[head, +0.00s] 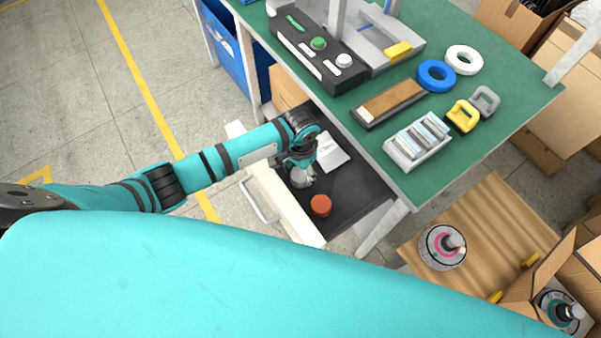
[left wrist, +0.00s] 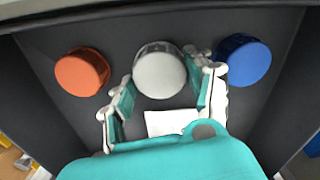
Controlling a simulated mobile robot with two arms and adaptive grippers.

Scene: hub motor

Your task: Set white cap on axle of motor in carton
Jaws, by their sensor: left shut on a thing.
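The white cap (left wrist: 159,68) is in the open drawer (head: 283,209), between an orange cap (left wrist: 82,72) and a blue cap (left wrist: 243,61). My left gripper (left wrist: 166,86) is shut on the white cap, with one finger on each side; it also shows in the head view (head: 301,168), low inside the drawer. The orange cap (head: 321,205) shows in the head view too; the blue one is hidden there. A motor with a teal ring (head: 563,311) and an upright axle sits in the open carton (head: 549,268) at the lower right. My right gripper is not in view.
Another motor with a pink ring (head: 442,248) stands on a wooden surface (head: 490,215) beside the carton. The green workbench (head: 478,125) above the drawer holds a tray of batteries (head: 417,141), rings and a black control box (head: 318,52). A white paper (head: 331,152) lies in the drawer.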

